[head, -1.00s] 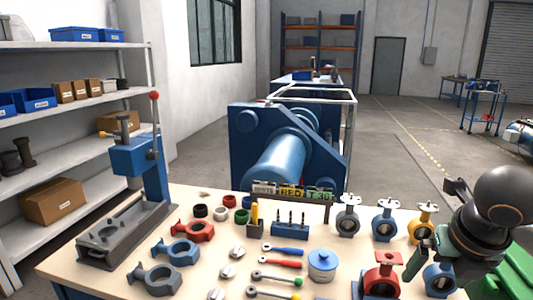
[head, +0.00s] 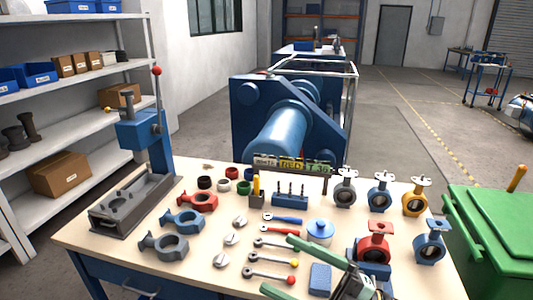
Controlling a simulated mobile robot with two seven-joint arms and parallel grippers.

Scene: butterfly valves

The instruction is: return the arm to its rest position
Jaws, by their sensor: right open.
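My right gripper (head: 277,263) reaches in from the bottom edge, over the front of the workbench. Its two green fingers are spread wide apart and hold nothing. The fingers show over the coloured-tip levers (head: 270,276) and a small blue block (head: 320,278); I cannot tell the height above them. The red valve (head: 375,243) stands on a blue fixture to the right of the gripper, apart from it. A blue valve (head: 431,243) stands at the bench's right side. My left gripper is not in view.
Grey, blue and yellow valves (head: 345,190) stand along the back right. A press (head: 142,150) stands at the left, with loose valve bodies (head: 183,220) beside it. A blue lidded jar (head: 320,231) is near the middle. A green bin (head: 495,225) stands right of the bench.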

